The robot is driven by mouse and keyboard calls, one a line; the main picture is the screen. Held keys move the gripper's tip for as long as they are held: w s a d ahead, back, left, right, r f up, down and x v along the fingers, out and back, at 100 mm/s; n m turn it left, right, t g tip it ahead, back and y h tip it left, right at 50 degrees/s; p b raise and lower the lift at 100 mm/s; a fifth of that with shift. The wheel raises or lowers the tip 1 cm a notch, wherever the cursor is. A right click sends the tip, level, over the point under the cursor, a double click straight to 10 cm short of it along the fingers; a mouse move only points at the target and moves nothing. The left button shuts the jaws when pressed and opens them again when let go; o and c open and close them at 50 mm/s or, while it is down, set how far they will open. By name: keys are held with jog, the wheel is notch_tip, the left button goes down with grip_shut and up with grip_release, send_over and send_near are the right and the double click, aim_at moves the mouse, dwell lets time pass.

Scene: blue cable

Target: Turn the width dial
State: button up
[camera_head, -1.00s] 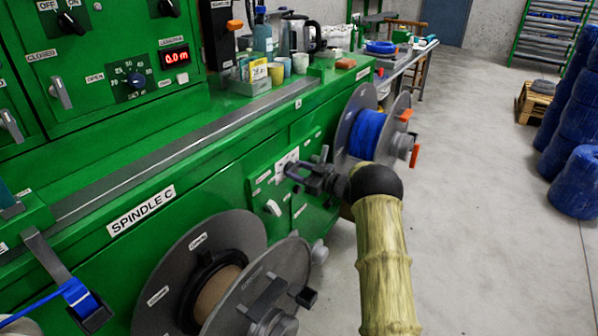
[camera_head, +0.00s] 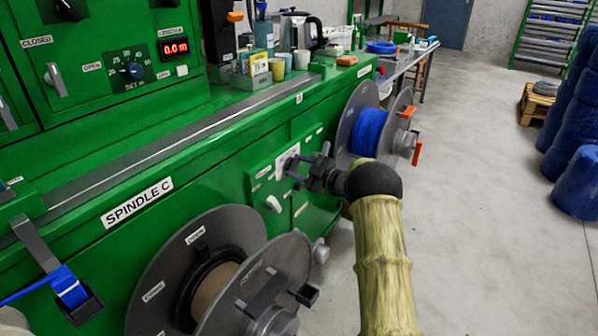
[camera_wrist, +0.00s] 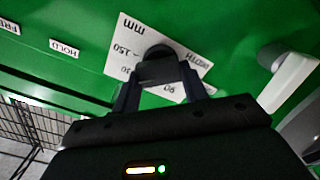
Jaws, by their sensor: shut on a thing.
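The width dial (camera_wrist: 157,60) is a dark knob on a white scale plate (camera_wrist: 120,38) marked in mm, on the green front panel. In the wrist view the plate appears upside down. My gripper (camera_wrist: 160,82) has its two fingers on either side of the knob and is shut on it. In the head view my gripper (camera_head: 298,169) reaches the small panel from the right, and its fingers hide most of the dial. The scale is partly covered, so I cannot read the dial's setting.
A pale lever (camera_head: 273,204) sits on the panel just below left of the dial; it also shows in the wrist view (camera_wrist: 285,60). An empty reel (camera_head: 200,275) stands in front at lower left. A blue cable reel (camera_head: 368,130) is behind my gripper.

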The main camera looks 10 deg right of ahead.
jog(key=shift+f+n+b, duration=0.15)
jog(key=shift+n+b, duration=0.25)
jog(key=shift+n, duration=0.4)
jog(key=o, duration=1)
jog(key=p+v, duration=0.2)
jog(key=v, duration=1.5)
jog(key=shift+s+d+p, duration=0.1)
jog(key=shift+s+p, duration=0.1)
jog(key=shift+p, duration=0.15)
jog(key=shift+r, duration=0.25)
